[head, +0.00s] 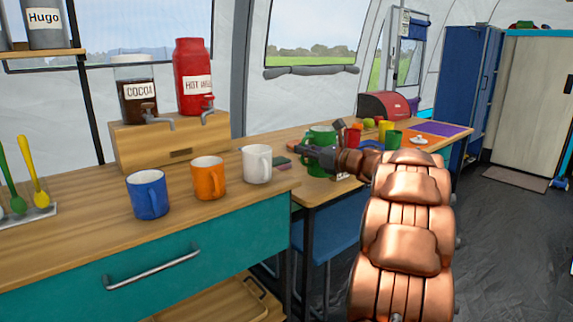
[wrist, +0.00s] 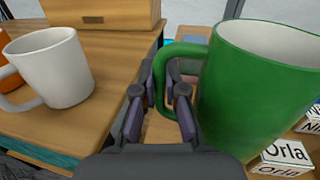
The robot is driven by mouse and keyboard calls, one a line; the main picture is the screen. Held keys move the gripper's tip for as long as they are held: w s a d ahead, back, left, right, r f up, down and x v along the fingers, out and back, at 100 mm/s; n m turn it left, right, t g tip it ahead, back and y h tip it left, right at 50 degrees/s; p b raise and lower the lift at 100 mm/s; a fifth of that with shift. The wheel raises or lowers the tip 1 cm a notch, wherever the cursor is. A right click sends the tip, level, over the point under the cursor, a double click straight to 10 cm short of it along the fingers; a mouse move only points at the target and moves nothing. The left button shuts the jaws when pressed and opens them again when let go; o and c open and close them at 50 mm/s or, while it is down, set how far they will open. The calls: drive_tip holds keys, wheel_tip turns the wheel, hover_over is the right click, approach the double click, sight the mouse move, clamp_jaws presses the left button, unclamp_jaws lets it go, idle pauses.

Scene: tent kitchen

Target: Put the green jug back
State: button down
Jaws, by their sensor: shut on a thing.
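The green jug (head: 320,136) is at the near end of the far table in the head view, partly hidden behind my gripper (head: 318,155). In the wrist view the green jug (wrist: 258,95) fills the right side, upright, with its handle toward my gripper (wrist: 160,95). My gripper's fingers are shut on the jug's handle.
A white mug (head: 257,163), an orange mug (head: 208,177) and a blue mug (head: 147,194) stand on the near counter. An Orla name card (wrist: 285,152) is close by the jug. A red bread bin (head: 384,106) and coloured mats stand farther along the table.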

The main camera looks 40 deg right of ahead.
sight(320, 170)
drive_tip(key=w+f, duration=0.1)
drive_tip(key=w+a+f+b, duration=0.1)
drive_tip(key=w, duration=0.1)
drive_tip(key=w+a+f+b, duration=0.1)
drive_tip(key=w+f, duration=0.1)
drive_tip(key=shift+a, duration=0.1)
idle(0.4)
drive_tip(key=shift+f+b, duration=0.15)
drive_tip(key=shift+b, duration=0.15)
drive_tip(key=c, duration=1.2)
unclamp_jaws()
drive_tip(key=shift+r+p, duration=0.2)
drive_tip(key=shift+p, duration=0.15)
drive_tip(key=s, duration=0.4)
drive_tip(key=s+d+p, duration=0.1)
drive_tip(key=s, duration=0.2)
drive_tip(key=s+d+p, duration=0.1)
drive_tip(key=s, duration=0.3)
drive_tip(key=shift+s, duration=0.35)
